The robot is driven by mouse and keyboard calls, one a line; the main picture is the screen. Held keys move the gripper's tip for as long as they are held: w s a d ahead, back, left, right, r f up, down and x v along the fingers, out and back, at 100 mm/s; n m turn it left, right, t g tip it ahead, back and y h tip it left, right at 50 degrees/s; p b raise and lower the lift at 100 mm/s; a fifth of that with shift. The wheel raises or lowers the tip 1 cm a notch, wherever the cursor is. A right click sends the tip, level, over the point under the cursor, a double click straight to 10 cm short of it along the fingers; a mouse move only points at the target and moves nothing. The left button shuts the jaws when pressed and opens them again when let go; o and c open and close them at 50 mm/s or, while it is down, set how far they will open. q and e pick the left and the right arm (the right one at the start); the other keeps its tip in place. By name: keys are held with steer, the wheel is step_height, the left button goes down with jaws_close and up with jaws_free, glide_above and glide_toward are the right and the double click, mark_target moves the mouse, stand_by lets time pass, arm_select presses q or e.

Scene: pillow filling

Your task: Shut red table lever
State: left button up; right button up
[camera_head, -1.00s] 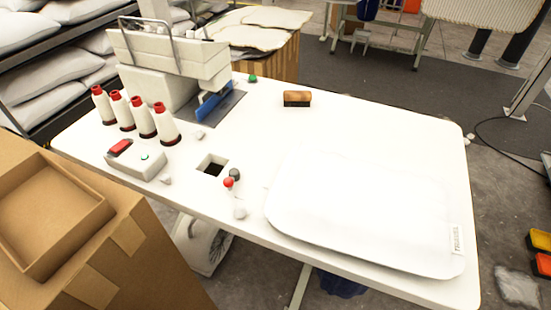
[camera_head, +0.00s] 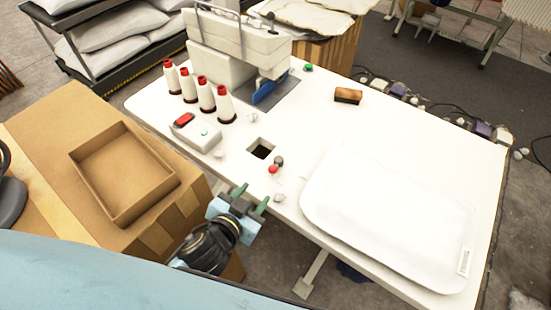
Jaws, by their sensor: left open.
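The red-knobbed table lever (camera_head: 273,169) sits near the front edge of the white table (camera_head: 330,118). The lever's stem is too small to make out. My right gripper is not in view.
A white pillow cover (camera_head: 390,215) lies on the table's right. A control box (camera_head: 195,132), several thread cones (camera_head: 206,95) and a sewing machine (camera_head: 235,45) stand at the left and back. A cardboard box (camera_head: 125,170) stands left of my gripper.

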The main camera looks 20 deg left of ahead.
mark_target(271, 171)
arm_select(q)
steer(key=x, duration=0.4)
steer(key=r+x, duration=0.1)
steer(key=x, duration=0.3)
steer(key=r+x, duration=0.1)
steer(key=x, duration=0.3)
steer(key=shift+w+d+f, duration=0.1)
steer(key=shift+w+d, duration=0.05)
steer(key=shift+w, duration=0.25)
steer(key=shift+w+d+f, duration=0.1)
steer(key=shift+w, duration=0.3)
jaws_close()
